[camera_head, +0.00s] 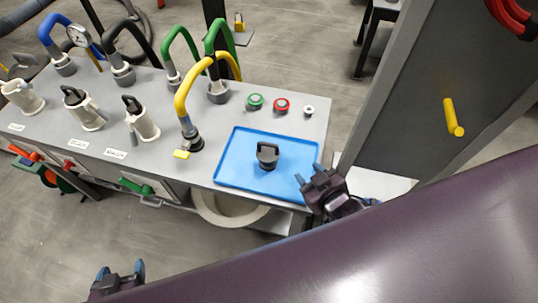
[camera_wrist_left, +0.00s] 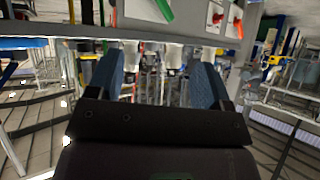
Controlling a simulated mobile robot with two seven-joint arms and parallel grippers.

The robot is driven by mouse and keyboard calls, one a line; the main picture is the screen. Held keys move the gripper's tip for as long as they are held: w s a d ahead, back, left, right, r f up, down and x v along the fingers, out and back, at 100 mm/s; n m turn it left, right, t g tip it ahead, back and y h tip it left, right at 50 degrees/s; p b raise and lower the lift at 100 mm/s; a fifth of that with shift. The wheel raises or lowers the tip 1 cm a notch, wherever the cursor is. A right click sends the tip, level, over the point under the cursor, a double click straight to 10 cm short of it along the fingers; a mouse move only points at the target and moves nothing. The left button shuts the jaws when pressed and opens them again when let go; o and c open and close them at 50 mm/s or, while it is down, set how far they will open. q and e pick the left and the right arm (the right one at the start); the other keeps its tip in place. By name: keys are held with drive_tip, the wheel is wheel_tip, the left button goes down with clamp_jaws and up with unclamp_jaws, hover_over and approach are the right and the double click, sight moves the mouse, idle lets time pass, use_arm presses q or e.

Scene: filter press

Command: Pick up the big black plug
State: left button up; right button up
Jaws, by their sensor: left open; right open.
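The big black plug (camera_head: 267,155) stands upright on a blue tray (camera_head: 228,172) at the right end of the grey bench. My right gripper (camera_head: 314,176) is open and empty at the tray's right front corner, to the right of the plug and apart from it. My left gripper (camera_head: 119,272) is low at the bottom left of the head view, in front of the bench and far from the plug. In the left wrist view its two blue fingertips (camera_wrist_left: 160,75) are spread wide with nothing between them. The plug is not seen in the left wrist view.
Several curved hoses, including a yellow one (camera_head: 183,90), rise from the bench behind and left of the tray. A green button (camera_head: 255,101) and a red button (camera_head: 281,105) sit behind it. A grey panel with a yellow handle (camera_head: 453,117) stands to the right. White fittings (camera_head: 140,121) line the left.

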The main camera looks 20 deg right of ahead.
drive_tip(key=w+a+r+n+t+y+p, duration=0.1)
drive_tip(key=w+a+r+n+y, duration=0.2)
drive_tip(key=a+r+n+y, duration=0.55)
drive_tip(key=w+a+r+n+t+y+p, duration=0.1)
drive_tip(key=w+a+r+n+y, duration=0.5)
drive_tip(key=a, duration=0.6)
drive_tip(key=s+a+r+n+g+y+p, duration=0.1)
drive_tip(key=s+a+r+n+g, duration=0.1)
drive_tip(key=s+a+n+g, duration=0.65)
drive_tip(key=s+a+r+n+g+y, duration=0.1)
drive_tip(key=s+a+n+g, duration=0.35)
drive_tip(key=n+g, duration=0.65)
drive_tip(key=n+t+h+p, duration=0.35)
drive_tip(key=n+h, duration=0.55)
drive_tip(key=h, duration=1.4)
approach(265, 143)
drive_tip(key=x, duration=0.5)
drive_tip(key=shift+s+f, duration=0.15)
drive_tip(key=shift+f, duration=0.2)
drive_tip(key=x, duration=0.5)
drive_tip(key=shift+d, duration=0.15)
